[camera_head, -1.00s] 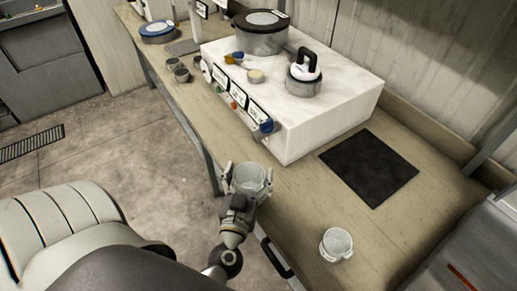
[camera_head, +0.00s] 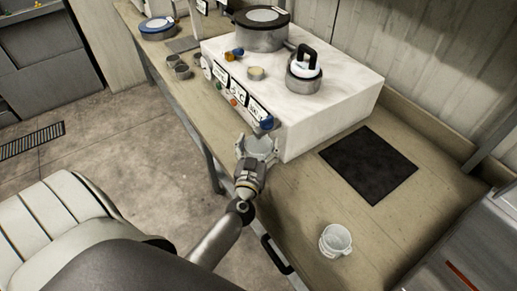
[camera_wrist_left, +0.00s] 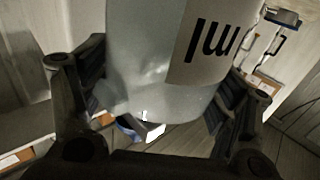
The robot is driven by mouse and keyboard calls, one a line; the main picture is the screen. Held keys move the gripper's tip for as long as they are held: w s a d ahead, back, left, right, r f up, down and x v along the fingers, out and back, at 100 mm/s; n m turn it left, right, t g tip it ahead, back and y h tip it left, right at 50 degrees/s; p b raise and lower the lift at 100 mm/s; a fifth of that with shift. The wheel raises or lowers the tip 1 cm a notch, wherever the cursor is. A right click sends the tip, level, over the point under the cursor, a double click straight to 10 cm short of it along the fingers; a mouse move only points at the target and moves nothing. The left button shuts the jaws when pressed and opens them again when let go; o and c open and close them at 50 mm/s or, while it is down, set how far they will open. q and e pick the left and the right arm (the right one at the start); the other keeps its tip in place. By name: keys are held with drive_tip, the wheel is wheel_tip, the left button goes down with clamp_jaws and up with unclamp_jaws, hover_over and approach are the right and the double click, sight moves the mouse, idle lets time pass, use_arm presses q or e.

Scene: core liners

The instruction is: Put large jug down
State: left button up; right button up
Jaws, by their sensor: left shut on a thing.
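The large jug (camera_head: 262,146) is a pale, translucent vessel, held upright in my left gripper (camera_head: 256,148) at the front left corner of the white box. In the left wrist view the jug (camera_wrist_left: 150,85) fills the middle, with part of a black "ml" marking showing. The two dark fingers of my left gripper (camera_wrist_left: 160,105) press on its sides. I cannot tell whether its base touches the bench. My right gripper is not in view.
A smaller white jug (camera_head: 335,240) stands on the wooden bench (camera_head: 290,210). A black mat (camera_head: 370,165) lies to the right of the white box (camera_head: 345,95), which carries a lidded pot (camera_head: 262,38) and a small kettle-like pot (camera_head: 303,78). Bare bench lies between the mat and smaller jug.

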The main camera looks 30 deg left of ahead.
use_arm(q)
drive_tip(key=shift+f, duration=0.3)
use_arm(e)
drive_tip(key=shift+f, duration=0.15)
use_arm(q)
drive_tip(key=shift+f, duration=0.15)
drive_tip(key=o, duration=1.3)
drive_tip(key=shift+r, duration=0.25)
drive_tip(key=b+v, duration=0.1)
drive_tip(key=v, duration=1)
drive_tip(key=shift+s+f, duration=0.15)
drive_tip(key=shift+s, duration=0.1)
drive_tip(key=shift+s+d+b, duration=0.2)
drive_tip(key=shift+s+b, duration=0.05)
drive_tip(key=shift+b, duration=0.05)
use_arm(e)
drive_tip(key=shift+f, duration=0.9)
